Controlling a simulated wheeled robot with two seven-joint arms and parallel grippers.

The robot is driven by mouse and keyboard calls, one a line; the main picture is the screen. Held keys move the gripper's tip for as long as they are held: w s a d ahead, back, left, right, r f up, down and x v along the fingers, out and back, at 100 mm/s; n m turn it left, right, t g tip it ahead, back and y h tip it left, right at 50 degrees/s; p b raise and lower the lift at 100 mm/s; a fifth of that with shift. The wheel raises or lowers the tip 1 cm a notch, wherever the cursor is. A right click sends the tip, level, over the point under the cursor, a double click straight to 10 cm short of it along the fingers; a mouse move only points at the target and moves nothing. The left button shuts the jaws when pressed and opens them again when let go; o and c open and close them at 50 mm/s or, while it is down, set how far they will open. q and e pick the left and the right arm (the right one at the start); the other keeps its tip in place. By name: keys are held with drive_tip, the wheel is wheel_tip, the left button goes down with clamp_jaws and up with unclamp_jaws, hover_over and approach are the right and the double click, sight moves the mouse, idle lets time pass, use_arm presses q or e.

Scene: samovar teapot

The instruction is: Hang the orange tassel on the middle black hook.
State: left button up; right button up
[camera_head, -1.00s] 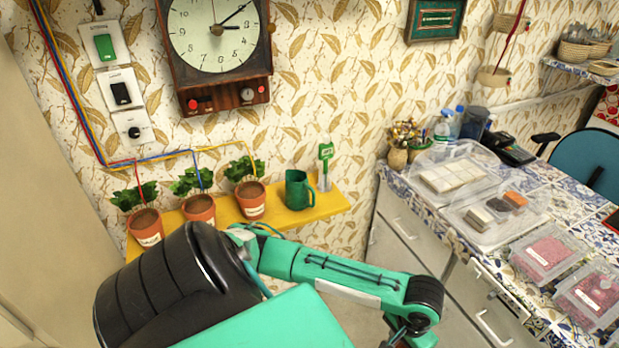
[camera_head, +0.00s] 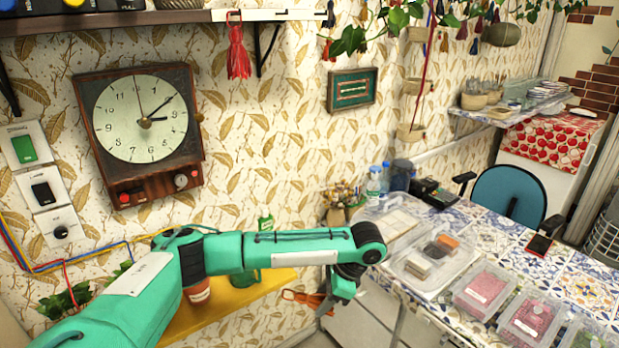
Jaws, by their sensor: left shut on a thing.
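My left arm reaches in from the lower left, and its gripper (camera_head: 328,303) hangs down in the middle of the view. It is shut on the orange tassel (camera_head: 300,297), which sticks out sideways to the left, below the arm and in front of the cabinet. The fingertips are small and partly dark. A red tassel (camera_head: 238,52) hangs from the front edge of the upper shelf, well above the gripper. The middle black hook cannot be made out clearly. My right gripper is not in view.
The upper shelf (camera_head: 277,15) has a black bracket beneath it. Trailing leaves (camera_head: 352,40) and more tassels hang at the top. A clock (camera_head: 141,118) is left. A yellow shelf (camera_head: 240,297) lies behind my arm. Boxes (camera_head: 483,289) crowd the tiled counter at right.

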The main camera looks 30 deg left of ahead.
use_arm(q)
drive_tip(key=w+a+r+m+t+y+p, duration=0.25)
drive_tip(key=r+m+t, duration=0.2)
drive_tip(key=r, duration=0.55)
drive_tip(key=w+a+r+m+t+y+p, duration=0.25)
drive_tip(key=w+r+m, duration=0.2)
drive_tip(key=r, duration=0.55)
drive_tip(key=w+a+r+m+t+y+p, duration=0.1)
drive_tip(key=w+r+m+t+y, duration=0.3)
drive_tip(key=r, duration=0.6)
drive_tip(key=s+a+r+t+y+p, duration=0.1)
drive_tip(key=a+r+t+y+p, duration=0.2)
drive_tip(key=r, duration=2)
drive_tip(key=w+a+f+h, duration=0.1)
drive_tip(key=w+a+f, duration=0.1)
drive_tip(key=a, duration=0.7)
drive_tip(key=shift+w+a+m, duration=0.15)
drive_tip(key=shift+w+m, duration=0.25)
drive_tip(key=shift+w, duration=0.25)
drive_tip(key=shift+t, duration=0.3)
drive_tip(key=o, duration=1)
